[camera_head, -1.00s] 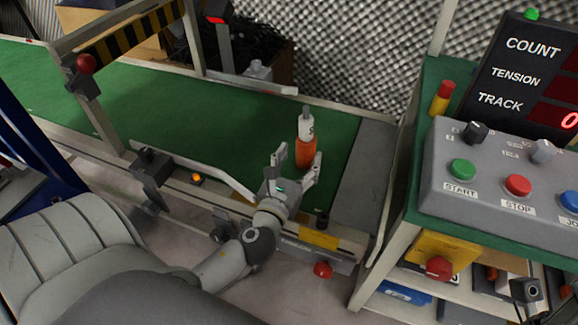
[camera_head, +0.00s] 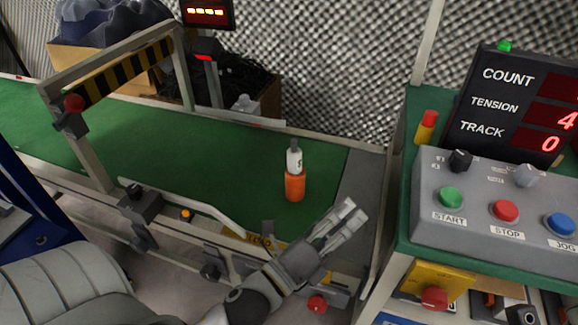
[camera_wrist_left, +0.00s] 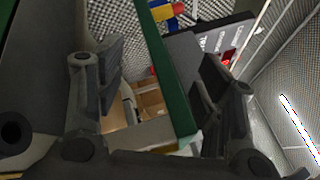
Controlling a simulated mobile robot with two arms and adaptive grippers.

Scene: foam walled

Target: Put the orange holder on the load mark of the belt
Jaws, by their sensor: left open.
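The orange holder (camera_head: 295,186) stands upright on the green belt (camera_head: 235,155) near its right end, with a white, grey-topped bottle-like piece (camera_head: 294,160) in it. My left gripper (camera_head: 348,222) is open and empty, to the right of the holder and nearer the front, apart from it. In the left wrist view the open fingers (camera_wrist_left: 155,90) have nothing between them, and the holder does not show. A yellow marking with dark letters (camera_head: 262,242) shows at the belt's front edge, partly hidden by a grey bracket. My right gripper is not in view.
A control box (camera_head: 490,205) with START, STOP and JOG buttons stands on a green-topped bench at the right, below a display (camera_head: 515,110). A striped gate (camera_head: 120,75) spans the belt at the left. A pale guide rail (camera_head: 190,205) runs along the front edge.

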